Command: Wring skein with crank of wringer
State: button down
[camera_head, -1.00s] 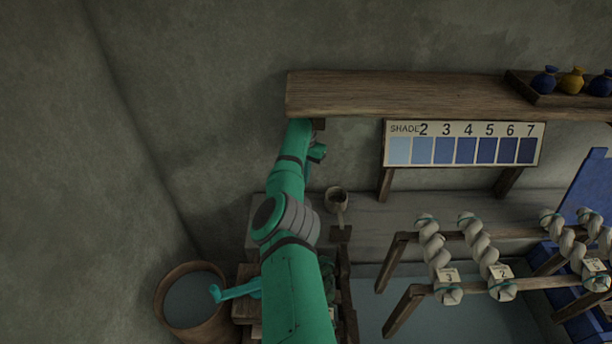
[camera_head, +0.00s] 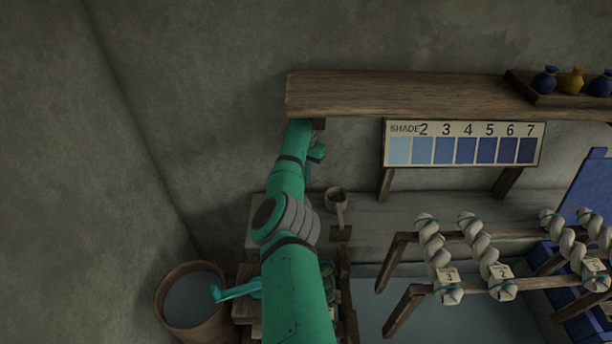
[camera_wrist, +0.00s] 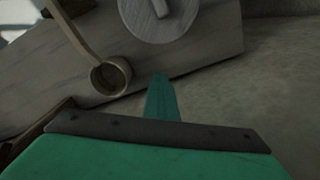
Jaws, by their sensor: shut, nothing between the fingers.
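My gripper shows in the wrist view, its narrow green fingertips (camera_wrist: 162,98) together and empty, over bare grey surface beside a small round cup. A teal crank-like handle (camera_head: 235,291) sticks out left of my arm, over the edge of a wooden tub. A wooden frame (camera_head: 346,310) shows partly on the arm's right. Several white twisted skeins (camera_head: 432,258) with number tags hang on a rack (camera_head: 398,262) at right. I cannot see a skein on the wringer.
The wooden tub (camera_head: 192,267) holds greyish liquid. A ladle-like cup (camera_head: 337,196) is on the grey bench (camera_head: 385,212); it also shows in the wrist view (camera_wrist: 110,76), near a grey disc (camera_wrist: 160,15). A shelf (camera_head: 400,98) and shade chart (camera_head: 463,144) are above.

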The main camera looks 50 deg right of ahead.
jog(key=shift+s, duration=0.1)
jog(key=s, duration=1)
jog(key=shift+s+d, duration=0.2)
jog(key=shift+d, duration=0.1)
dwell(1.2)
jog(key=shift+s+a, duration=0.15)
jog(key=shift+s, duration=0.9)
jog(key=shift+s+a, duration=0.2)
jog(key=shift+s, duration=0.85)
jog(key=shift+s+a, duration=0.15)
jog(key=shift+s, duration=0.9)
jog(key=shift+s+d, duration=0.3)
jog(key=shift+s, duration=0.4)
jog(key=shift+s+d, duration=0.25)
jog(key=shift+s, duration=0.5)
jog(key=shift+s+d, duration=0.3)
jog(key=shift+s, duration=0.4)
